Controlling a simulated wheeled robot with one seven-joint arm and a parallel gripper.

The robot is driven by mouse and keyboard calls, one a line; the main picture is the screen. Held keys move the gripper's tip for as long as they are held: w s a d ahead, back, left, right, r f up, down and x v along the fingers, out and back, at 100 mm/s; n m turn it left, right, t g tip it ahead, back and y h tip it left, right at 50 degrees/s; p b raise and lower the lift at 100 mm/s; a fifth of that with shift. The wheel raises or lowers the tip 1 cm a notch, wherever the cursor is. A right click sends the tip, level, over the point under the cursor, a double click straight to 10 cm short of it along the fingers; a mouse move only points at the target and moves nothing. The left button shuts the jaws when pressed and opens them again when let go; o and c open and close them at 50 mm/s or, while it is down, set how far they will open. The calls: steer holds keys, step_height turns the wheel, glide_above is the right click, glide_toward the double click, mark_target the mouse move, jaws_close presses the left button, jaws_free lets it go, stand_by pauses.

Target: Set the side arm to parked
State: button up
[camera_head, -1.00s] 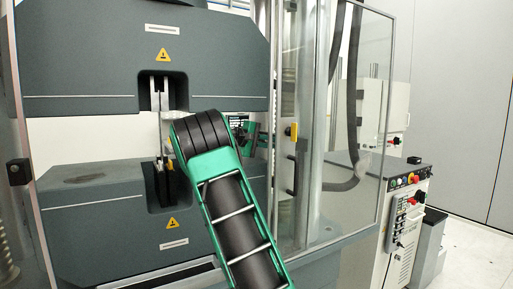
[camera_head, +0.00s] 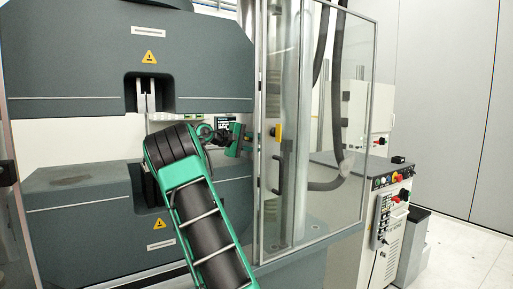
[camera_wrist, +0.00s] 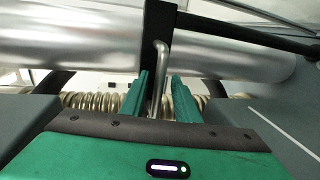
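In the wrist view, the two green fingers of my gripper (camera_wrist: 160,80) stand apart, with a thin bent silver rod (camera_wrist: 161,62) between them. Slim gaps show on both sides of the rod, so the fingers do not look closed on it. The rod's top bends toward a black bar (camera_wrist: 157,25), apparently the side arm, which crosses in front of a shiny metal column (camera_wrist: 70,48). The side arm cannot be made out clearly there.
A clear door panel (camera_head: 340,110) with a black handle stands right of my gripper. A control panel (camera_head: 383,218) stands further right.

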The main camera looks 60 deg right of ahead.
steer(key=shift+a, duration=0.1)
steer(key=v, duration=1)
steer(key=shift+w+a, duration=0.25)
steer(key=shift+a, duration=0.05)
